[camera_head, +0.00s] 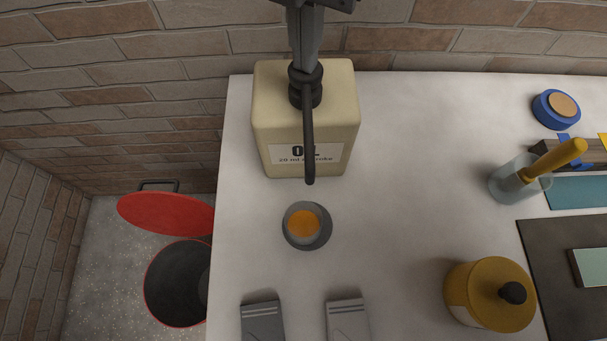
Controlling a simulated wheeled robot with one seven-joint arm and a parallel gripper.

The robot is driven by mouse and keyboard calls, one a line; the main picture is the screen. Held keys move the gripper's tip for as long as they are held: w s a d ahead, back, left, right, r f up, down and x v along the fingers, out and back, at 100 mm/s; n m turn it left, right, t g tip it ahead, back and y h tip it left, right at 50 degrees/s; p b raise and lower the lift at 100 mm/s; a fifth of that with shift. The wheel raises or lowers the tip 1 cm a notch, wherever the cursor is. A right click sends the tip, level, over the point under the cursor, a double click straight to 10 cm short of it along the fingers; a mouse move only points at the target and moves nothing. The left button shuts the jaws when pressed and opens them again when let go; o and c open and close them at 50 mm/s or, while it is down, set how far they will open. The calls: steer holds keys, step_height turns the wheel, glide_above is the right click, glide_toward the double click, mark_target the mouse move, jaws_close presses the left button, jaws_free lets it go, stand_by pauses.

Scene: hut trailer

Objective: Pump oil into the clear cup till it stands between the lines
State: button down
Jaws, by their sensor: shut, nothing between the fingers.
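The cream oil can (305,115) stands at the back left of the white table, with a label that reads in part "20 ml" a stroke. Its dark spout (309,140) reaches forward over the label. The clear cup (304,226) stands on a grey round base in front of the spout and holds orange oil. The lines on the cup cannot be made out from above. My gripper (304,75) is shut and empty, directly above the pump head at the top of the can; whether it touches the head I cannot tell.
A yellow lidded pot (489,296), a glass jar (518,178) with a yellow-handled tool and a blue round tin (556,109) stand to the right. Two grey flat pieces (348,320) lie at the front. A red bin (178,283) is on the floor left. The table's middle is clear.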

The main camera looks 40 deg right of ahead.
steer(key=shift+r+p, duration=0.9)
steer(key=shift+r, duration=1.5)
steer(key=shift+f, duration=0.1)
steer(key=shift+f+b, duration=2.75)
steer(key=shift+b, duration=0.55)
steer(key=shift+r, duration=0.1)
steer(key=shift+r+p, duration=1.35)
steer(key=shift+r, duration=1.4)
steer(key=shift+f, duration=0.15)
